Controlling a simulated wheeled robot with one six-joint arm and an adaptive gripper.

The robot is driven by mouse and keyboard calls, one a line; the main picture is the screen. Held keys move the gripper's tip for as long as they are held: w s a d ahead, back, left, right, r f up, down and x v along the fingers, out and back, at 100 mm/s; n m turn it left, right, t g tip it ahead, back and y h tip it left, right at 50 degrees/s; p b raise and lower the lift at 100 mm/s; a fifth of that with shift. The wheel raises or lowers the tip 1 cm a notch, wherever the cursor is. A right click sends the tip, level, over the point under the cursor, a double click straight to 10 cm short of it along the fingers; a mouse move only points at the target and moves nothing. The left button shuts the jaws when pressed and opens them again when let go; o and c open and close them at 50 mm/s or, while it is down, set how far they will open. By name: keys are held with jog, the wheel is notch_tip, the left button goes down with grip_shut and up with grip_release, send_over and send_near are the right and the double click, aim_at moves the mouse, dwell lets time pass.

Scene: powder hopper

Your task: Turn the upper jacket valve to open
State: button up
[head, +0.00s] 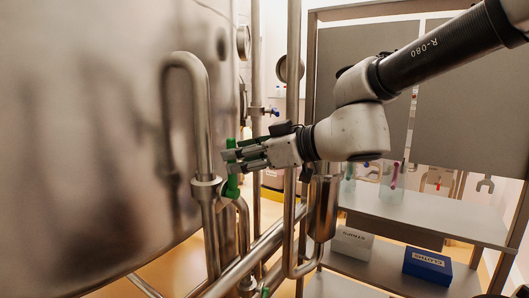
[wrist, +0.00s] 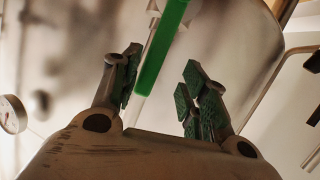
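The upper jacket valve has a green lever handle (head: 232,187), which stands upright beside the steel pipe fitting at the tank's side in the head view. My gripper (head: 233,160) reaches it from the right, and its fingertips overlap the middle of the handle. In the wrist view the green handle (wrist: 161,48) runs slanted between and beyond the two fingers of my gripper (wrist: 158,82). The fingers are spread, with a visible gap on both sides of the handle. The valve body is partly hidden in the head view.
The large steel tank (head: 90,130) fills the left. A bent pipe (head: 202,110) and a vertical pipe (head: 292,70) stand close to my gripper. A second green handle (head: 265,292) shows at the bottom. A shelf (head: 430,215) with a blue box (head: 427,264) stands right.

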jog(key=v, duration=0.8)
jog(key=shift+s, duration=0.1)
jog(key=s+d+f+m+g+h, duration=0.45)
jog(key=d+f+m, duration=0.35)
jog(key=d+f, duration=0.2)
jog(key=s+d+f+m+h, duration=0.1)
jog(key=d+h, duration=0.3)
jog(key=d, duration=0.6)
jog(key=s+d+f+m+h, duration=0.1)
jog(key=s+d+m+h, duration=0.2)
jog(key=d, duration=0.7)
jog(key=shift+s+m+h, duration=0.3)
jog(key=shift+s+h, duration=0.05)
jog(key=shift+s, duration=0.2)
